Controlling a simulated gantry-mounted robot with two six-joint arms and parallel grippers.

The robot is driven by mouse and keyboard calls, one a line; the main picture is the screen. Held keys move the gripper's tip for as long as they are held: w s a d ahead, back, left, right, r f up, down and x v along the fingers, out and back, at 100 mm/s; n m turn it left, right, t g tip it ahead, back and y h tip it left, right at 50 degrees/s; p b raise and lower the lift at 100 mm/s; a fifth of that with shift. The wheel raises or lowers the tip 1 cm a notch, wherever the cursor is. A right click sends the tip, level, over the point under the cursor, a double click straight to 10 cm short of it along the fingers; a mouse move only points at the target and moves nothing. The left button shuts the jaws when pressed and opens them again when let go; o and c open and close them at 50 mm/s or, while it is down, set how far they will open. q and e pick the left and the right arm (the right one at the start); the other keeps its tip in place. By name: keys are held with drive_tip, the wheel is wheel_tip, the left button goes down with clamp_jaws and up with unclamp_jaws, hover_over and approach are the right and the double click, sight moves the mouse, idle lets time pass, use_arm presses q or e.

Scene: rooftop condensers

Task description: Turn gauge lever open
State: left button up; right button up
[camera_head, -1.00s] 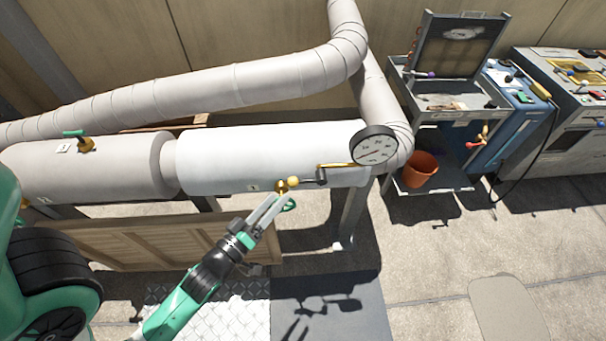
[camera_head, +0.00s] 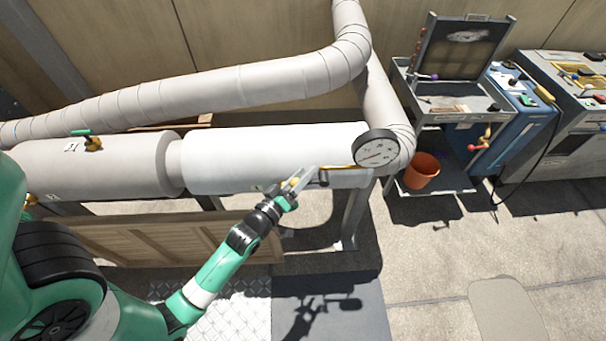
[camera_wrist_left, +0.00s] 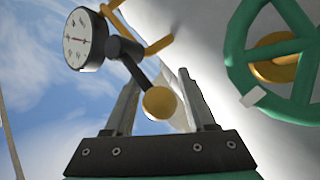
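The round white-faced gauge (camera_head: 376,148) sits at the right end of the white pipe section. In the left wrist view the gauge (camera_wrist_left: 84,40) is at upper left, with a dark lever (camera_wrist_left: 138,72) beside it ending in a yellow ball knob (camera_wrist_left: 159,103). My left gripper (camera_head: 300,179) is at the lower edge of the white pipe, left of the gauge. In the left wrist view its two fingers (camera_wrist_left: 160,100) are apart, with the knob showing between them; contact is not visible. The fingers largely hide the knob in the head view. My right gripper is out of view.
A green handwheel (camera_wrist_left: 275,50) with a yellow hub is right of the fingers in the left wrist view. A yellow pipe (camera_head: 338,167) runs near the gauge. A cart (camera_head: 440,115) and an orange bucket (camera_head: 421,170) stand to the right. Open floor lies below.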

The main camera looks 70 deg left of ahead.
use_arm(q)
clamp_jaws()
idle(1.2)
